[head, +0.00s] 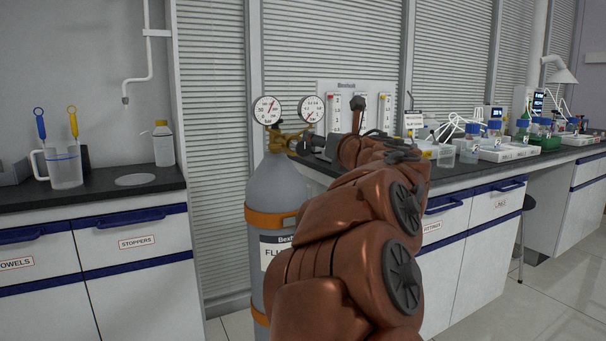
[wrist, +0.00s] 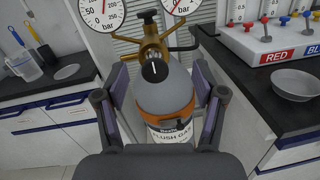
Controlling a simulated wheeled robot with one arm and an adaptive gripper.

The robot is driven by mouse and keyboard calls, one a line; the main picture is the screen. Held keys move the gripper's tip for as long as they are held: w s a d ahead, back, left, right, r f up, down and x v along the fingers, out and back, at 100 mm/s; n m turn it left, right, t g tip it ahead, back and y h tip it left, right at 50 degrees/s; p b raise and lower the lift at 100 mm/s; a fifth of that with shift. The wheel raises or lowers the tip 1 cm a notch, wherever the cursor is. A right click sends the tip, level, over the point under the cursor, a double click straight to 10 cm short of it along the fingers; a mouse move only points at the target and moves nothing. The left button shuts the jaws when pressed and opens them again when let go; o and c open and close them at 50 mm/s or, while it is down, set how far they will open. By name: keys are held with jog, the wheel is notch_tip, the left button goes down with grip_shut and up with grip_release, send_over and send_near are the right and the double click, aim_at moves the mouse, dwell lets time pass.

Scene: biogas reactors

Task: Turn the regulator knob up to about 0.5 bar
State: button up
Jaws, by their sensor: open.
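The regulator is brass (wrist: 152,48) and sits on top of a grey gas cylinder (head: 268,185). Its black knob (wrist: 154,71) faces the wrist camera, and its white mark points nearly straight up. The larger gauge (head: 267,110) has its needle toward the upper right. The smaller gauge (head: 312,108) has its red needle toward the lower left, at the low end; its top is cut off in the wrist view (wrist: 180,5). My gripper (wrist: 158,78) is open and empty, with one finger each side of the knob, apart from it. In the head view my arm largely hides the gripper.
The cylinder (wrist: 165,95) has an orange strap and a flush gas label. The left counter (head: 110,188) holds a jug and bottle. The right counter (wrist: 262,105) carries a bowl (wrist: 294,84) and a panel with coloured valves, close to my right finger.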

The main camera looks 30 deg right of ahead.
aim_at(305, 149)
jog(key=shift+w+a+f+n+y+b, duration=0.1)
jog(key=shift+w+f+n+y+b, duration=0.3)
jog(key=shift+w, duration=1)
jog(key=shift+w+d+f+n+y+b, duration=0.15)
jog(key=shift+w+f+n+b, duration=0.25)
jog(key=shift+w+f, duration=0.75)
jog(key=shift+w+a+f+n+y+b, duration=0.15)
jog(key=shift+w+f+n+y+b, duration=0.25)
jog(key=shift+w, duration=1.25)
jog(key=shift+r, duration=0.1)
jog(key=shift+c, duration=0.4)
jog(key=c, duration=1.1)
jog(key=shift+o, duration=0.2)
